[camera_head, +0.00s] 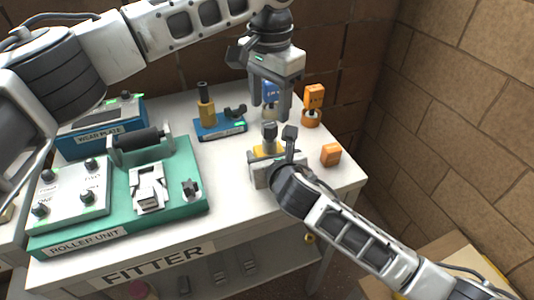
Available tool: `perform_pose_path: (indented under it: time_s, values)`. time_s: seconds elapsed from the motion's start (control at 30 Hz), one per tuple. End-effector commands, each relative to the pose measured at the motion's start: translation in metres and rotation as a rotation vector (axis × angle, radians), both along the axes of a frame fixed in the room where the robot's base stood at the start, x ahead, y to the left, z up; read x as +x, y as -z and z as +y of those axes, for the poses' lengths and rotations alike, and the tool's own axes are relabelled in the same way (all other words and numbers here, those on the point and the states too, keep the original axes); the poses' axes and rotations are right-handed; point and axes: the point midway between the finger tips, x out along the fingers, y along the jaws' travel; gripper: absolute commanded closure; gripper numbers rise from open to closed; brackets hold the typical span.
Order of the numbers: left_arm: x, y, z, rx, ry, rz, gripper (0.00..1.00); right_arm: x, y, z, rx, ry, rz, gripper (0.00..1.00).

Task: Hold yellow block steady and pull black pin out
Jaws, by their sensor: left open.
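The yellow block (268,150) sits on the white table near its right side, partly hidden by my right gripper. The black pin (269,132) stands upright above it. My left gripper (269,112) points down from above, open and empty, with its fingertips just above the pin. My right gripper (264,170) comes in from the lower right and is at the near side of the yellow block. Its fingers are mostly hidden, so I cannot tell whether they grip the block.
An orange block (331,155) lies to the right near the table edge (345,178). A blue base (220,128) with a brass-coloured post is left. The green roller unit (190,160) fills the left side.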

Motion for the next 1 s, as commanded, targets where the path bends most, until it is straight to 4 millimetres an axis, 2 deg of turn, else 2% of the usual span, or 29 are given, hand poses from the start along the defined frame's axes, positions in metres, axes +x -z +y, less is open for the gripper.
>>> perform_pose_path:
  time_s: [0.2, 0.27, 0.37, 0.47, 0.8, 1.0]
  values:
    - [0.000, 0.000, 0.000, 0.000, 0.000, 0.000, 0.45, 0.000, 0.001, 0.000, -0.001, 0.000, 0.002, 0.77]
    - [0.000, 0.000, 0.000, 0.000, 0.001, 0.000, 0.51, 0.000, 0.001, 0.000, -0.001, 0.000, 0.002, 0.77]
    - [0.000, -0.002, 0.000, -0.001, 0.035, -0.001, 0.51, 0.000, 0.001, 0.000, -0.001, 0.000, 0.002, 0.77]
    - [0.000, -0.009, 0.000, 0.000, 0.147, -0.001, 0.51, 0.000, 0.001, 0.000, -0.001, 0.000, 0.002, 0.77]
    - [0.000, -0.045, -0.001, 0.001, 0.782, -0.002, 0.51, 0.000, 0.001, 0.000, -0.001, 0.000, 0.003, 0.77]
    - [0.000, -0.053, 0.000, 0.000, 0.972, 0.000, 0.51, 0.000, 0.001, 0.000, -0.001, 0.001, 0.003, 0.77]
